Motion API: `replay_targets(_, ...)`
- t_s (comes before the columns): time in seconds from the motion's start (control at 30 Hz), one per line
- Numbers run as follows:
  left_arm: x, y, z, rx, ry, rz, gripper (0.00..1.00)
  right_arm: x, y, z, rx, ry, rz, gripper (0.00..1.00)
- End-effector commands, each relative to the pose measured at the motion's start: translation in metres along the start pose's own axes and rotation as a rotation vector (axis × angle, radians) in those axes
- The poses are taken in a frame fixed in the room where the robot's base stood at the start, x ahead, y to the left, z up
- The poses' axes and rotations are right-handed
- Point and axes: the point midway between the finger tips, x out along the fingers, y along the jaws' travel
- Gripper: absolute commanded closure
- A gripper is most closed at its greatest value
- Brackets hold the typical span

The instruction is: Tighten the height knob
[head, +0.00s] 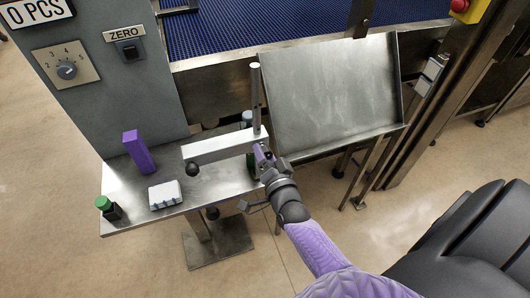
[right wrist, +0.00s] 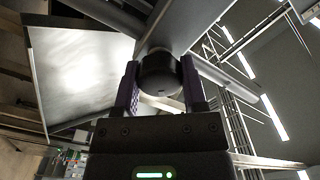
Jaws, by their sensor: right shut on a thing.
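A grey metal lane divider bar (head: 215,147) sits level on an upright steel post (head: 256,95) above the small steel shelf. A black ball-shaped knob (head: 192,169) hangs at the bar's left end. My right gripper (head: 261,157) reaches up from below right to the post end of the bar. In the right wrist view its two purple-padded fingers stand on either side of a dark round height knob (right wrist: 160,78) and are shut on it. In the head view the gripper hides this knob. My left gripper is not in view.
A sloped steel tray (head: 335,95) stands close to the right of the post. A blue conveyor belt (head: 255,30) runs behind.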

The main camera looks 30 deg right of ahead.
Motion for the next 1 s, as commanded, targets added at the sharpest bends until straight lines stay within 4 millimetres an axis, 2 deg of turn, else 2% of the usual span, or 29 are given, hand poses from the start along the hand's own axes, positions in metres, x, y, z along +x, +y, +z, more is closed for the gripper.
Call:
replay_targets(0.6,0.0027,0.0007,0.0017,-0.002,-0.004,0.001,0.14,-0.0006,0.0013,0.0007,0.527,-0.001,0.002,1.0)
replay_targets(1.0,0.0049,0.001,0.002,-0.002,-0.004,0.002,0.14,-0.0009,0.0018,0.0009,0.689,-0.001,0.004,1.0)
